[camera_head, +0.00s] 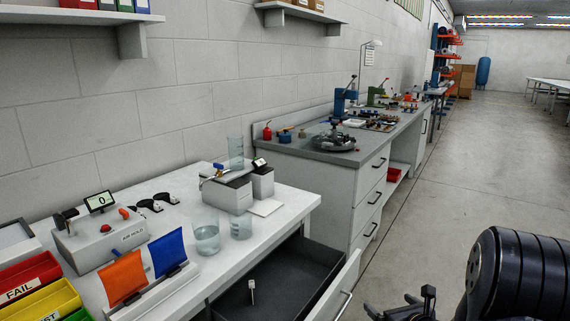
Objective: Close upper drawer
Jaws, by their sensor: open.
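The open drawer (285,272) sticks out from under the white bench, in the lower middle of the view. Its dark grey inside is visible, and its pale front panel (340,287) stands out to the right with a bar handle (345,303). A small white object (252,290) shows inside it. The lower part of the drawer is cut off by the picture edge. My gripper (402,304) is at the bottom edge, dark, open and apparently empty. It is to the right of the drawer front, with a gap in the picture; its lower part is cut off.
The white bench top (275,205) above the drawer carries beakers (206,236), a grey AIR HOLD box (100,240) and coloured bins (45,300). A second bench (335,185) with closed drawers stands beyond. The floor (450,180) to the right is clear.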

